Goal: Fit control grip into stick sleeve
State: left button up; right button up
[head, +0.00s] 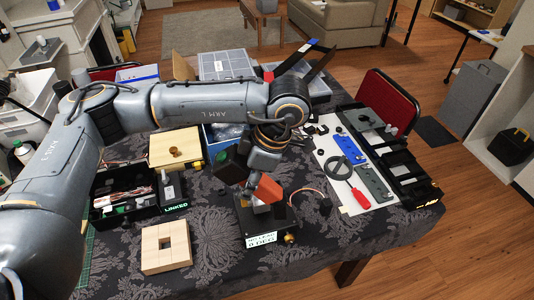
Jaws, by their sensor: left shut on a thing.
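The control grip appears to be the orange-red angular piece (267,188). It is tilted, just under my left wrist and directly above the stick base. My left gripper (250,181) is shut on it, with the fingers partly hidden by the wrist and the piece. The stick sleeve (261,208) is a short pale metal part on the black stick base (272,227). The piece overlaps the sleeve in this view, so I cannot tell whether they touch or are seated. A lit label (262,240) is on the base's front. My right gripper is not in view.
A wooden block with a square hole (166,246) lies to the left. A black box labelled LINKED (174,205) stands behind it. A thin cable (309,191) arcs right of the base. A white board with tools (352,170) lies at the right. The front cloth is clear.

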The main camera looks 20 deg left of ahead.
aim_at(263, 179)
pick_arm(q)
jog(key=r+n+g+h+p, duration=0.1)
jog(key=n, duration=0.3)
jog(key=d+r+n+g+h+p, duration=0.1)
jog(key=n, duration=0.3)
jog(key=w+r+n+g+p, duration=0.1)
jog(key=n, duration=0.3)
jog(key=shift+d+h, duration=0.4)
jog(key=n+h, duration=0.1)
jog(key=n, duration=0.1)
jog(key=r+n+h+p, duration=0.1)
jog(key=n, duration=0.1)
jog(key=d+n+p, duration=0.1)
jog(key=n, duration=0.2)
jog(key=shift+w+r+h, duration=0.2)
jog(key=shift+w+h, duration=0.1)
jog(key=shift+h, duration=0.1)
jog(key=n, duration=0.2)
jog(key=shift+w+d+r+n+h+p, duration=0.1)
jog(key=shift+d+r+n+h+p, duration=0.05)
jog(key=shift+d+n+h+p, duration=0.25)
